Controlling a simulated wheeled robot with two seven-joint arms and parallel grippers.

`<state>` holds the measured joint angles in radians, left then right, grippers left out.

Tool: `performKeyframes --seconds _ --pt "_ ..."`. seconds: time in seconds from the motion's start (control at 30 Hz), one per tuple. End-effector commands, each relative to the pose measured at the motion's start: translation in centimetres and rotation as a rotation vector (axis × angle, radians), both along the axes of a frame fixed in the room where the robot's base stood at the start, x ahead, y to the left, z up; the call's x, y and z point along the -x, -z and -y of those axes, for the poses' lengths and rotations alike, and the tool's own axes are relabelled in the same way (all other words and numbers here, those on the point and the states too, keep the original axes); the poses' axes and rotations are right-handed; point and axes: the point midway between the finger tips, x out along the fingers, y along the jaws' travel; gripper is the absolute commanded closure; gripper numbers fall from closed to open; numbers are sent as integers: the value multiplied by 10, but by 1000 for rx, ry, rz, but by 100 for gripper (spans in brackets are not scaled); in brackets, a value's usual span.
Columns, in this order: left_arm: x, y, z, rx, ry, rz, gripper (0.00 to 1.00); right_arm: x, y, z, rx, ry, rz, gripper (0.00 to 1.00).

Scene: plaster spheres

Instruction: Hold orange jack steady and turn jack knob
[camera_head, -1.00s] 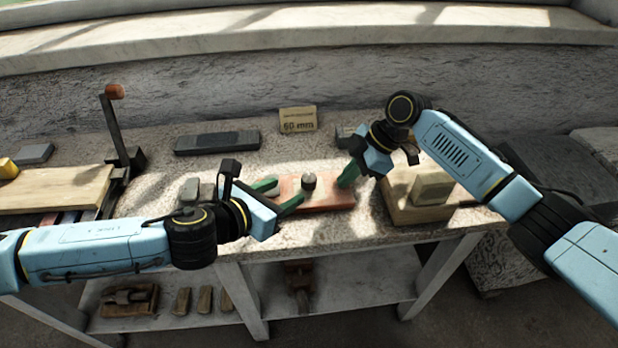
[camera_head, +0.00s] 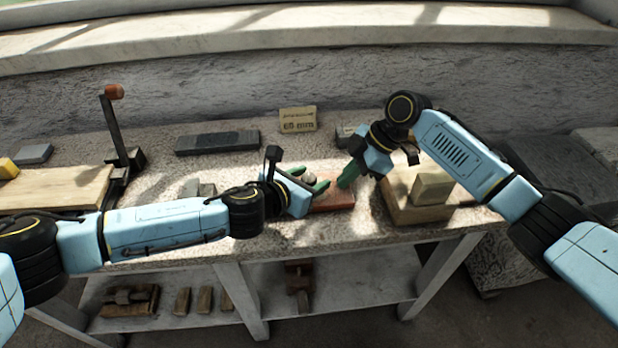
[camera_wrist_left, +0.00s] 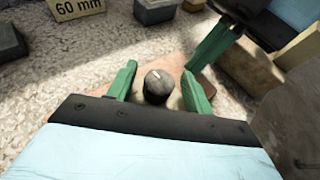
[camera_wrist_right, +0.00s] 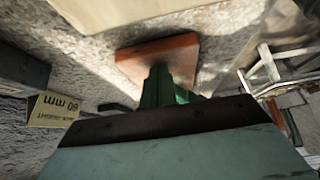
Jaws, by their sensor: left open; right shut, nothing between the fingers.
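The orange jack (camera_head: 338,196) lies flat on the stone bench top, partly hidden by my left gripper. It also shows in the right wrist view (camera_wrist_right: 160,55). Its dark round knob (camera_wrist_left: 158,86) with a pale mark stands between the fingers of my left gripper (camera_wrist_left: 158,85) in the left wrist view. Those green fingers are open, one on each side of the knob, with gaps visible. My right gripper (camera_head: 346,178) is shut and empty, its fingertips at the jack's right part. Whether they touch it is not clear.
A wooden block (camera_head: 405,212) with a smaller block on it stands right of the jack. A lever with an orange handle (camera_head: 114,92) rises at left. Small grey blocks sit left of the jack.

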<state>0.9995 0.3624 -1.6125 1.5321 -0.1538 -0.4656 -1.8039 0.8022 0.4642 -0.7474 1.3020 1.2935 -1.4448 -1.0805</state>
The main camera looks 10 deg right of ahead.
Motion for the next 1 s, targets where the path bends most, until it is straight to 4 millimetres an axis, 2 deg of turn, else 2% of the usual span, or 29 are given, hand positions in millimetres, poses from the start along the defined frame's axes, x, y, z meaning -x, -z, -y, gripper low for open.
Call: performKeyframes --seconds 0.07,0.37,0.67,1.0 --pt "0 1 0 0 0 0 53 4 8 1 10 -2 -15 100" --pt "0 0 0 0 0 0 92 4 8 1 10 -2 -15 100" --pt "1 1 1 0 -34 -1 93 4 8 1 10 -2 -14 100" --pt "2 1 3 4 -250 -3 93 4 8 1 9 -2 -15 100"
